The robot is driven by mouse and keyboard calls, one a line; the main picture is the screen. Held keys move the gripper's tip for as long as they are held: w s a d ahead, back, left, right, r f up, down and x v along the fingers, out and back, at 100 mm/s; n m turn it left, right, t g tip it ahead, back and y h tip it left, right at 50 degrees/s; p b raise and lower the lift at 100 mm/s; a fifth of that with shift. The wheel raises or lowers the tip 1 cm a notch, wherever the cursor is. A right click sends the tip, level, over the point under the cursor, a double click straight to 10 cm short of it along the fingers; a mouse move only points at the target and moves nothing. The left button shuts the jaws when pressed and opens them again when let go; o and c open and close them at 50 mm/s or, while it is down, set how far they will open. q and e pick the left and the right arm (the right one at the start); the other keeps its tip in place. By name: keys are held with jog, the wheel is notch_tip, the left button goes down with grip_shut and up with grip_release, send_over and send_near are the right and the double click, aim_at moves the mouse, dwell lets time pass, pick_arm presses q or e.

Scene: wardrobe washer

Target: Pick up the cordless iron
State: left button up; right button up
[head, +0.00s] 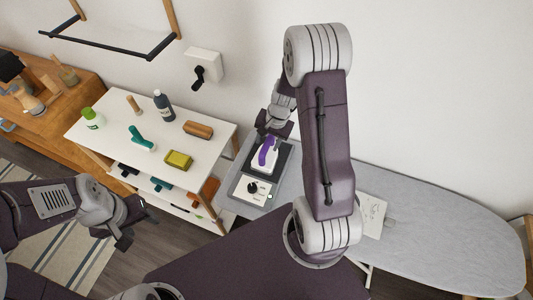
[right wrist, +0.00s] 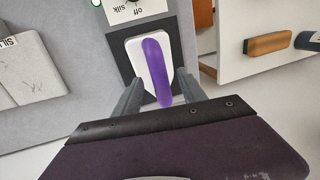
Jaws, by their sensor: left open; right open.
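The cordless iron has a white body and a purple handle. In the head view the iron (head: 265,158) rests on a dark pad of its base (head: 248,190), at the left end of the grey ironing board (head: 430,220). In the right wrist view the iron's purple handle (right wrist: 156,68) lies between the two fingers of my right gripper (right wrist: 158,95), which is open. I cannot tell whether the fingers touch the handle. My left gripper (head: 134,220) is open and empty, well left of the board.
A white shelf table (head: 155,113) left of the board holds bottles, brushes and a yellow sponge (head: 178,160). A wooden cabinet (head: 55,110) stands further left. The board's right part is clear.

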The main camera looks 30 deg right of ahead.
notch_tip(320, 180, down, 2)
jog(key=shift+f, duration=0.25)
jog(key=shift+w+a+f, duration=0.15)
jog(key=shift+w, duration=0.2)
jog(key=shift+s, duration=0.15)
grip_shut()
dwell(0.8)
